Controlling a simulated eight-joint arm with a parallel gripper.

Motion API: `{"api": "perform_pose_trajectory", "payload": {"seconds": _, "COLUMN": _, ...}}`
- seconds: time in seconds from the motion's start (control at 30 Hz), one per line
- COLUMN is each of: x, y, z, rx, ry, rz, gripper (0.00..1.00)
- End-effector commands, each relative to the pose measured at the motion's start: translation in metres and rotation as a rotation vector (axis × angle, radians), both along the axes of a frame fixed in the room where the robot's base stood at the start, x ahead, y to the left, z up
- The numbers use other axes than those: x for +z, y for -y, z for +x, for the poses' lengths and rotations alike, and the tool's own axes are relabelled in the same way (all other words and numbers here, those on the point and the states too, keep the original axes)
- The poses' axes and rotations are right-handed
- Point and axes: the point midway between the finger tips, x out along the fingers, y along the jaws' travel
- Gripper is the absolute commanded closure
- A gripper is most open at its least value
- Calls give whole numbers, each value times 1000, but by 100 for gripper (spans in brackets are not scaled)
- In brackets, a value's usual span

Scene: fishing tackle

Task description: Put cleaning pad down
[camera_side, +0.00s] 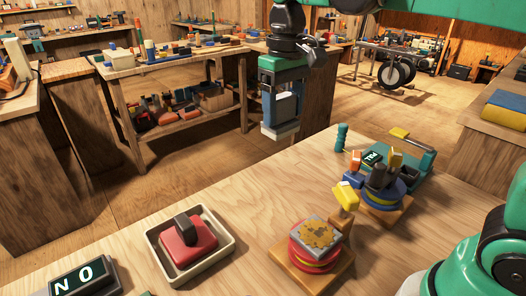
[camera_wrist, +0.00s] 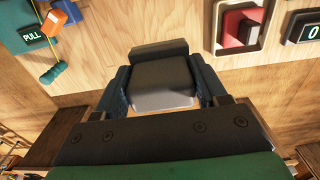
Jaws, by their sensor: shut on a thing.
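My gripper (camera_side: 281,122) hangs in the air at the upper middle of the side view, beyond the bench's far edge in the picture. Its blue fingers are shut on a dark grey block with a pale grey face, which I take to be the cleaning pad (camera_wrist: 163,75). In the wrist view the pad sits between both fingers. In the side view its pale lower end (camera_side: 280,132) shows below the fingers, clear of the bench. The rest of it is largely hidden by the fingers.
On the wooden bench (camera_side: 225,200) stand a cream tray (camera_side: 160,262) with a red, dark-handled block, a red-yellow round fixture (camera_side: 317,240) on a wooden base, and a blue round fixture (camera_side: 382,194). A display (camera_side: 82,278) stands front left. Bare wood lies between tray and fixtures.

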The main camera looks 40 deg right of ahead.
Motion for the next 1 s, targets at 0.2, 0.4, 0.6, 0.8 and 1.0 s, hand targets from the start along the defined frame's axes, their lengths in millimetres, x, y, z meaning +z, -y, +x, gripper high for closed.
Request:
{"api": "perform_pose_trajectory", "payload": {"seconds": 0.2, "x": 6, "y": 21, "z": 37, "rx": -6, "ry": 0, "rz": 0, "gripper": 92}}
{"api": "perform_pose_trajectory", "payload": {"seconds": 0.4, "x": -3, "y": 27, "z": 47, "rx": -4, "ry": 0, "rz": 0, "gripper": 92}}
{"api": "perform_pose_trajectory", "payload": {"seconds": 0.6, "x": -47, "y": 27, "z": 47, "rx": -4, "ry": 1, "rz": 0, "gripper": 92}}
{"api": "perform_pose_trajectory", "payload": {"seconds": 0.8, "x": -98, "y": 27, "z": 47, "rx": -4, "ry": 2, "rz": 0, "gripper": 92}}
{"api": "perform_pose_trajectory", "payload": {"seconds": 1.0, "x": -142, "y": 27, "z": 46, "rx": -5, "ry": 3, "rz": 0, "gripper": 92}}
